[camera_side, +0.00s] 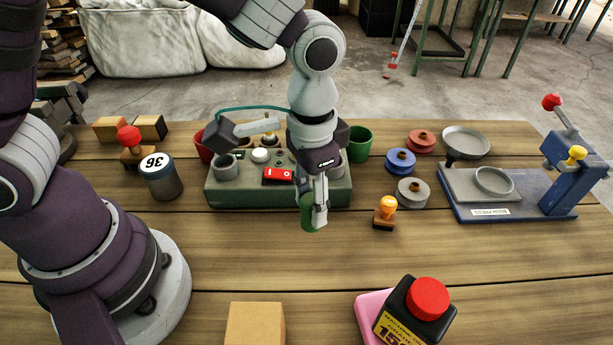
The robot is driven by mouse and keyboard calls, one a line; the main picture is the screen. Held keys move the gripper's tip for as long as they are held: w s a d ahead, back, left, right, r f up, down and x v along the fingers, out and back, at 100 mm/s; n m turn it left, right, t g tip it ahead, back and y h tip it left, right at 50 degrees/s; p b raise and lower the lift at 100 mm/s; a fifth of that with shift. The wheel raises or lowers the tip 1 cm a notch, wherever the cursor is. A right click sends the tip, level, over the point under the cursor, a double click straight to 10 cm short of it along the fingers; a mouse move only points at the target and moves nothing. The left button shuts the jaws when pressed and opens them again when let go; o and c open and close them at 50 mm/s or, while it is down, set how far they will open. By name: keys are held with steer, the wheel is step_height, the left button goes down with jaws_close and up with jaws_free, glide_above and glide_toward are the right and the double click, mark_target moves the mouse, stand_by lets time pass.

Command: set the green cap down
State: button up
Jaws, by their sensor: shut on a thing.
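My gripper (314,213) points down in the middle of the side view, in front of the green machine box. It is shut on the green cap (307,224), which shows low between and beside the fingers. The fingers hide part of the cap. The cap is close to the wooden table (260,255); I cannot tell whether it touches the wood.
Behind my gripper stands the green box (235,198) with a red switch (278,176). A wooden stamp (385,213) and grey, blue and red spools (413,192) are to the right, then a blue press (510,205). A labelled jar (161,180) is left. Front-centre table is mostly clear.

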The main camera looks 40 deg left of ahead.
mark_target(310, 200)
step_height(310, 200, down, 8)
steer(key=shift+s+d, duration=0.15)
steer(key=shift+f, duration=0.1)
steer(key=o, duration=0.8)
steer(key=shift+o, duration=0.2)
step_height(310, 200, up, 12)
steer(key=shift+r, duration=0.15)
steer(key=s+a+r+n+t, duration=0.1)
steer(key=s+a+r+t, duration=0.1)
steer(key=a, duration=0.4)
steer(key=s+a+r+n+t, duration=0.2)
steer(key=s+a+r+t, duration=0.1)
steer(key=a, duration=0.4)
steer(key=shift+s+a+r+t, duration=0.2)
steer(key=shift+s+r+t, duration=0.1)
steer(key=shift+r, duration=0.5)
